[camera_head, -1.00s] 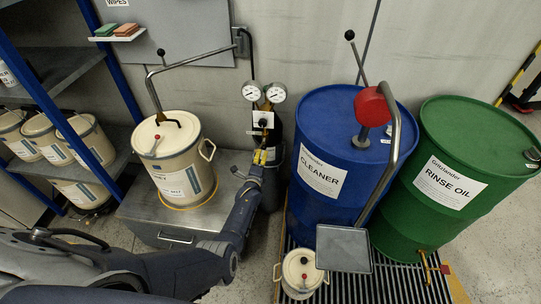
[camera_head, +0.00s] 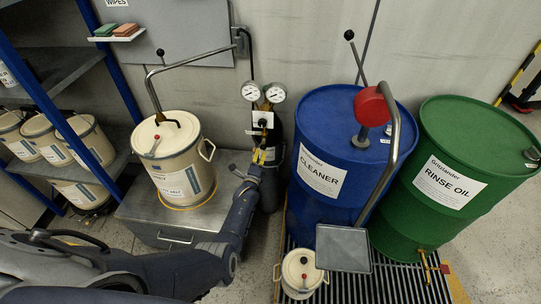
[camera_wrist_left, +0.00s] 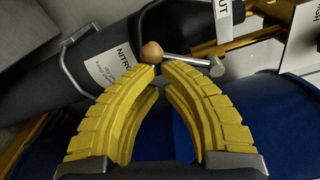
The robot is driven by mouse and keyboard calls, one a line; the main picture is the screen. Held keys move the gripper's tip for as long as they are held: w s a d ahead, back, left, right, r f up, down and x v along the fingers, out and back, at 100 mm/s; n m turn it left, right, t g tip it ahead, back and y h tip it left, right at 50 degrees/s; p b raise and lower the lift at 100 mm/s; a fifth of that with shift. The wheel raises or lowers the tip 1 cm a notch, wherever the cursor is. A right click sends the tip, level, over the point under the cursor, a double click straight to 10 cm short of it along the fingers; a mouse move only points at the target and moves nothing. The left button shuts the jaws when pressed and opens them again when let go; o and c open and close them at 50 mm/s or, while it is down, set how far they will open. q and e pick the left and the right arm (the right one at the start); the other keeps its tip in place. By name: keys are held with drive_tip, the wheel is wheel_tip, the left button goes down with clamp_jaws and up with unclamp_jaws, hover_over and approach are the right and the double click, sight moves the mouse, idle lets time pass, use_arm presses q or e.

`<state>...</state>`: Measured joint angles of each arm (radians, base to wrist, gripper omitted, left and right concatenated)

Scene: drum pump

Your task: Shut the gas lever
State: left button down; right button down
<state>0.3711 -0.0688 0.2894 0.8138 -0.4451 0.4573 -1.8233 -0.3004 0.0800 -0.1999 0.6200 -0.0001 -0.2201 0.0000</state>
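The gas lever (camera_wrist_left: 190,61), a metal rod with a round tan knob (camera_wrist_left: 152,53), shows in the left wrist view just beyond my fingertips. My left gripper (camera_wrist_left: 158,71) has yellow ribbed fingers whose tips are together, with the knob at or just past them; contact is unclear. A dark gas cylinder (camera_wrist_left: 50,82) with a NITRO label lies behind. In the head view the black cylinder (camera_head: 272,190) stands between the cream pail and blue drum, and my left gripper (camera_head: 264,156) is in front of it. The lever cannot be made out there. My right gripper is out of view.
Two gauges (camera_head: 263,92) top the cylinder. A cream pail (camera_head: 182,165) stands on a metal cabinet (camera_head: 140,215) at left. A blue CLEANER drum (camera_head: 330,130) with a bent pipe and a green RINSE OIL drum (camera_head: 450,190) stand at right. A small pail (camera_head: 299,270) is in front.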

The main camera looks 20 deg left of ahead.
use_arm(q)
drive_tip(key=shift+s+a+r+m, duration=0.1)
drive_tip(key=shift+a+r+m, duration=0.1)
drive_tip(key=shift+a+m, duration=0.35)
drive_tip(key=shift+a+r+m, duration=0.15)
drive_tip(key=shift+a+m, duration=0.05)
drive_tip(key=shift+m, duration=0.65)
drive_tip(key=shift+s+a+r+m, duration=0.1)
drive_tip(key=shift+a+r+m, duration=0.1)
drive_tip(key=shift+a+m, duration=0.35)
idle(1.3)
drive_tip(key=shift+s+a+r+m+y, duration=0.15)
drive_tip(key=shift+a+r+m, duration=0.25)
drive_tip(key=shift+m, duration=0.7)
drive_tip(key=shift+w+a+r+m+y, duration=0.2)
drive_tip(key=shift+r+m, duration=0.25)
drive_tip(key=shift+m, duration=0.6)
idle(2.6)
